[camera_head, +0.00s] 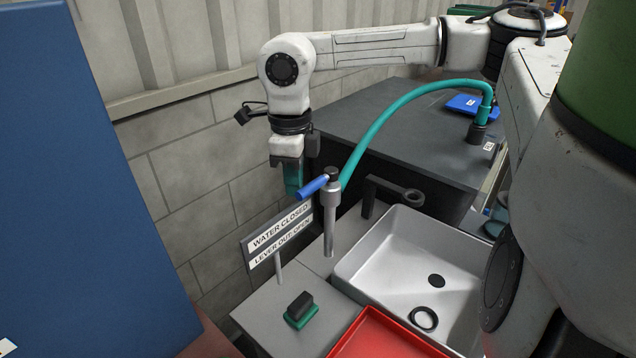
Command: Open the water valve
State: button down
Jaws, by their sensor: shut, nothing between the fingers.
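The water valve (331,205) is a grey upright post with a dark cap and a teal hose leaving its top. Its blue lever (313,187) points left and slightly toward the front, over the top of a sign (278,238) reading "WATER CLOSED" and "LEVER OUT OPEN". My gripper (292,190) points down just left of and behind the lever's end, its teal fingers shut and empty. The fingertips are close to the lever end; I cannot tell whether they touch it. The lower fingertips are partly hidden near the lever and sign.
A white sink (412,250) with a dark spout (392,190) lies right of the valve. A red tray (390,335) and a green-and-black block (300,310) are in front. A blue panel (90,180) fills the left; a block wall (200,165) stands behind.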

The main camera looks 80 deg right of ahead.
aim_at(309, 187)
jog(key=shift+s+a, duration=0.4)
jog(key=shift+s, duration=0.4)
jog(key=shift+s+a+b, duration=0.45)
jog(key=shift+s, duration=0.4)
jog(key=shift+s+a, duration=0.25)
jog(key=shift+s, duration=0.45)
